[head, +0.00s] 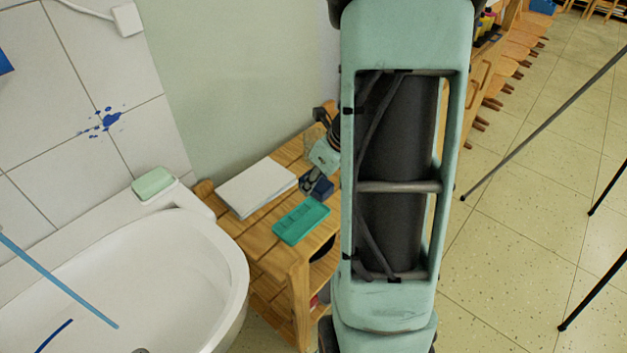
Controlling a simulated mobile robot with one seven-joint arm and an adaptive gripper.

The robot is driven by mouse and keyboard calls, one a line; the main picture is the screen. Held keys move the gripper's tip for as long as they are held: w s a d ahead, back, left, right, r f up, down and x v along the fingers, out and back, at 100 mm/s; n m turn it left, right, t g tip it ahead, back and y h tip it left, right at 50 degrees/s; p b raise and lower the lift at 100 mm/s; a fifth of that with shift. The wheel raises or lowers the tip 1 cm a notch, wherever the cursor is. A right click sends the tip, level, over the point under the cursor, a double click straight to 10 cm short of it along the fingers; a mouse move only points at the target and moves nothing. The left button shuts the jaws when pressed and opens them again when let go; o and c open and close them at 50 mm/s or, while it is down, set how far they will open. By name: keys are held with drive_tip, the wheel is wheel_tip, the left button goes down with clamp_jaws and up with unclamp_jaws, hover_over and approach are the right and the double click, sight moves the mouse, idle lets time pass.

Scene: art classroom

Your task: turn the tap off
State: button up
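No tap shows clearly in the head view. The white sink basin (160,265) fills the lower left, with part of its drain at the bottom edge. A long light-blue rod-like strip (60,282) crosses over the basin from the left edge; I cannot tell what it is. My gripper (308,186) is small and partly hidden behind my arm, over the wooden bench to the right of the sink. It is apart from the sink, and whether its fingers are open is unclear.
The wooden bench (262,232) holds white paper (256,187), a teal box (301,220) and a small dark-blue object (322,188) beside my gripper. Green soap (152,184) lies on the sink's back ledge. Thin black legs (530,135) stand on the otherwise open floor at right.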

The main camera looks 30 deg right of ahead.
drive_tip(key=w+d+f, duration=0.1)
drive_tip(key=w+f, duration=0.1)
drive_tip(key=w, duration=0.1)
drive_tip(key=w+d+f+b, duration=0.1)
drive_tip(key=w+d+f, duration=0.1)
drive_tip(key=w+f, duration=0.1)
drive_tip(key=w+d+f+b, duration=0.1)
drive_tip(key=w+f, duration=0.2)
drive_tip(key=w, duration=0.1)
drive_tip(key=shift+w+d, duration=0.1)
drive_tip(key=shift+d, duration=0.05)
drive_tip(key=shift+w+d+f, duration=0.15)
drive_tip(key=shift+w+f, duration=0.1)
drive_tip(key=shift+f, duration=0.2)
drive_tip(key=shift+w+f+b, duration=0.15)
drive_tip(key=shift+f+b, duration=0.55)
drive_tip(key=shift+f, duration=0.9)
drive_tip(key=shift+f, duration=0.15)
drive_tip(key=o, duration=1)
